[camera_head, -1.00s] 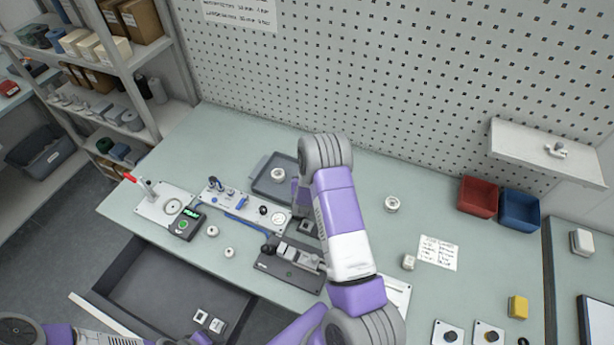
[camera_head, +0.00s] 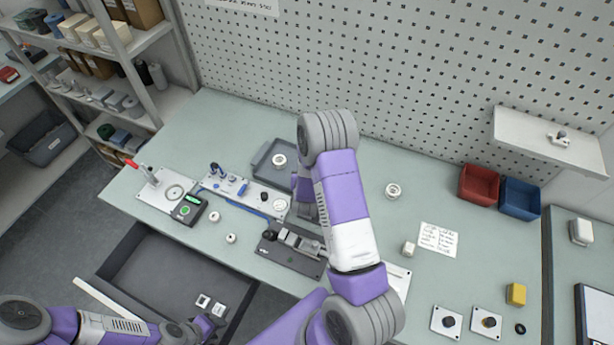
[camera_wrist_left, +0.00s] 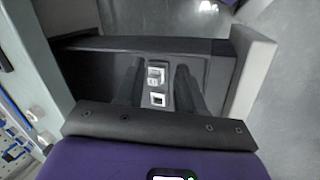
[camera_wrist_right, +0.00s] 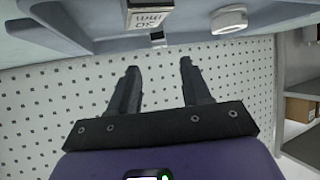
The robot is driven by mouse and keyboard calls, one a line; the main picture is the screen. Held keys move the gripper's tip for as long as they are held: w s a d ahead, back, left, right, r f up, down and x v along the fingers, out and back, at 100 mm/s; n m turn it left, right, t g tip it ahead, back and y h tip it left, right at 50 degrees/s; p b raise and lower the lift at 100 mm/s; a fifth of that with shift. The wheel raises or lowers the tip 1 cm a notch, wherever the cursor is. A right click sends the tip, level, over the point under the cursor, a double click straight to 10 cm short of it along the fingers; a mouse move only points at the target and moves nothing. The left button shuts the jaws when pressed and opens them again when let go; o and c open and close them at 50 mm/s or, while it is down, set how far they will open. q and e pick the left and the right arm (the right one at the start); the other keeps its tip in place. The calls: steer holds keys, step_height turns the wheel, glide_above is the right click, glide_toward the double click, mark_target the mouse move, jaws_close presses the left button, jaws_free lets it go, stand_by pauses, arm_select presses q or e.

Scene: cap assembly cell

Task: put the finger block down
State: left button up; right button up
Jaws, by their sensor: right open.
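Two small pale pieces with dark square centres, (camera_head: 203,300) and (camera_head: 218,308), lie in the open drawer; I cannot tell for sure which is the finger block. They also show in the left wrist view, the nearer-looking one (camera_wrist_left: 157,99) below the other (camera_wrist_left: 156,75). My left gripper (camera_head: 208,327) is at the drawer's front, its fingers (camera_wrist_left: 160,68) apart with the pieces in view between them. My right gripper is hidden behind its arm in the head view. In the right wrist view its fingers (camera_wrist_right: 158,64) are open and empty, facing a blue-grey tray edge (camera_wrist_right: 100,46).
The drawer (camera_head: 150,262) stands open below the bench. On the bench are a grey tray (camera_head: 262,172), a dark fixture (camera_head: 275,254), a white fixture plate (camera_head: 250,198) and loose white rings (camera_head: 392,190). Red (camera_head: 479,183) and blue (camera_head: 519,197) bins stand at the right.

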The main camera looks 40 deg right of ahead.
steer(key=shift+v, duration=2.65)
